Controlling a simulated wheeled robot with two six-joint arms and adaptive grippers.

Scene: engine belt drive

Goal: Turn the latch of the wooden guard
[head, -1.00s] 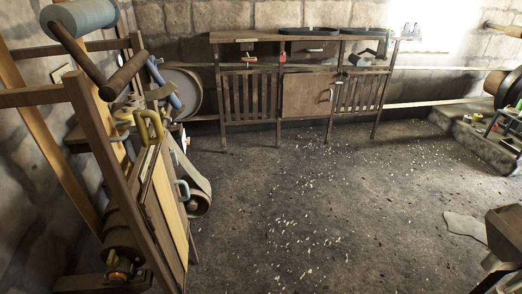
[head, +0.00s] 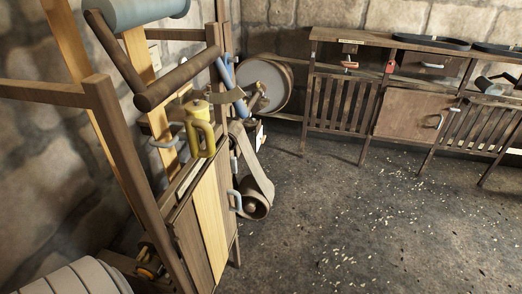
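The wooden guard (head: 212,217) is an upright panel of dark and pale boards at the front of the wooden frame, left of centre. A grey U-shaped handle (head: 235,201) sits on its right part. I cannot make out for certain which piece is the latch. A brown belt (head: 254,168) runs down to a pulley (head: 256,207) just right of the guard. Neither of my grippers shows.
A yellow can (head: 200,128) stands above the guard. A blue-grey roller (head: 140,10) and a dark wooden bar (head: 180,78) are overhead. A large wheel (head: 270,86) is behind. A workbench (head: 345,105) lines the back wall. The floor (head: 350,220) right of the guard is mostly clear.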

